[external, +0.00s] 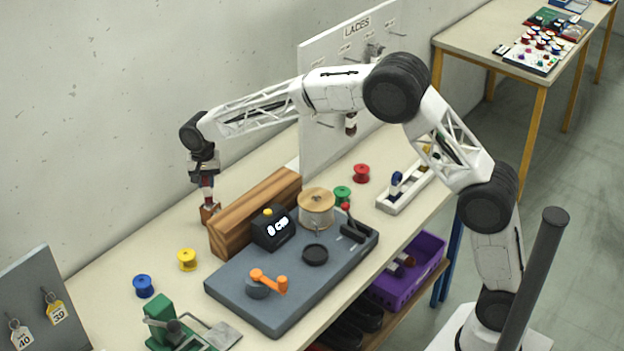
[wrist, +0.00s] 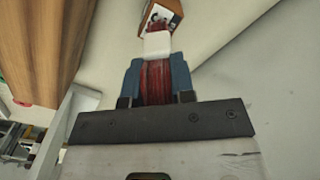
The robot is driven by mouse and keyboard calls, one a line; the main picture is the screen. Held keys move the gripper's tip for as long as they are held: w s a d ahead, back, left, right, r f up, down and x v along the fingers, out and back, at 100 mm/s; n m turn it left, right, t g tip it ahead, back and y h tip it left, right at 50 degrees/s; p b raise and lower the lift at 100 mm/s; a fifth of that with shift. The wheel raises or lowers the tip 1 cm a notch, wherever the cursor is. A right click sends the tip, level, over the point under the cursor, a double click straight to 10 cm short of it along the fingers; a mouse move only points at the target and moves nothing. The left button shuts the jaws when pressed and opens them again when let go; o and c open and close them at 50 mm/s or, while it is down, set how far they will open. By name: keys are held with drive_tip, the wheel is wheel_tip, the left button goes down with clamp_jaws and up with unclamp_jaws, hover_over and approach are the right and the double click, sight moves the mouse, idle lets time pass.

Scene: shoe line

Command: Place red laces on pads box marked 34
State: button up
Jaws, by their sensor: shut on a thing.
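My gripper (external: 207,181) is shut on a bundle of red laces with a white band, behind the wooden block at the far left of my arm's reach. In the wrist view, the red laces (wrist: 154,82) sit between the two blue fingers of my gripper (wrist: 155,78). The laces hang down, and their red tail is over a small brown box (external: 207,215). This box also shows in the wrist view (wrist: 174,8), partly hidden by the laces. I cannot read a number on it. I cannot tell whether the laces touch it.
A tall wooden block (external: 250,215) stands close beside the box. A grey base (external: 270,308) carries a black counter, a wooden spool and an orange crank. Yellow (external: 187,260) and blue (external: 143,286) spools stand left. The white LACES board (external: 318,90) rises behind.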

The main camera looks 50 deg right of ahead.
drive_tip(key=shift+f, duration=0.15)
drive_tip(key=o, duration=0.9)
wheel_tip(320, 180, up, 12)
idle(0.5)
idle(0.8)
